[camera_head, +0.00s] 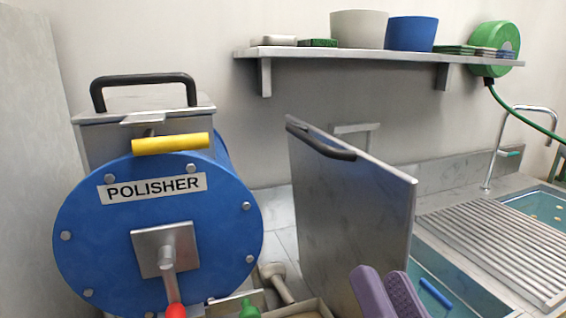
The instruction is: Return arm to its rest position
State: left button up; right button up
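My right gripper (382,284) shows at the bottom edge, right of the middle, as two purple rounded fingertips pointing up. One finger looks smooth and the other has a ribbed face. They stand close together, and their lower parts are cut off by the picture edge, so I cannot tell whether they are open or shut. Nothing shows held at the tips. The fingers appear in front of the lower right of the upright grey metal panel (350,215). My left gripper and arm are not in view.
The blue polisher drum (100,240), with a yellow handle (171,144) and red-tipped crank (176,309), fills the left. A sink (440,265) and ribbed drainboard (500,245) lie at right. A wall shelf (350,55) holds bins. A tap (497,150) stands behind.

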notch_tip(320, 180, down, 10)
jog(key=d+r+n+g, duration=0.1)
jog(key=d+n+g, duration=0.3)
jog(key=g, duration=0.6)
jog(key=s+d+f+n+g+h, duration=0.1)
jog(key=s+d+f+g+h, duration=0.1)
jog(key=s+d+g, duration=0.3)
jog(key=s+d+f+n+g+h, duration=0.1)
jog(key=s+d+g+h, duration=0.15)
jog(key=s, duration=0.35)
pick_arm(q)
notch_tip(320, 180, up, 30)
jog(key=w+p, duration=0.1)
jog(key=p, duration=2.8)
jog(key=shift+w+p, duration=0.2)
jog(key=shift+p, duration=0.2)
pick_arm(e)
notch_tip(320, 180, up, 29)
jog(key=shift+a+r+y, duration=0.2)
jog(key=shift+a+y, duration=0.1)
jog(key=shift+y, duration=0.05)
jog(key=shift+s, duration=0.1)
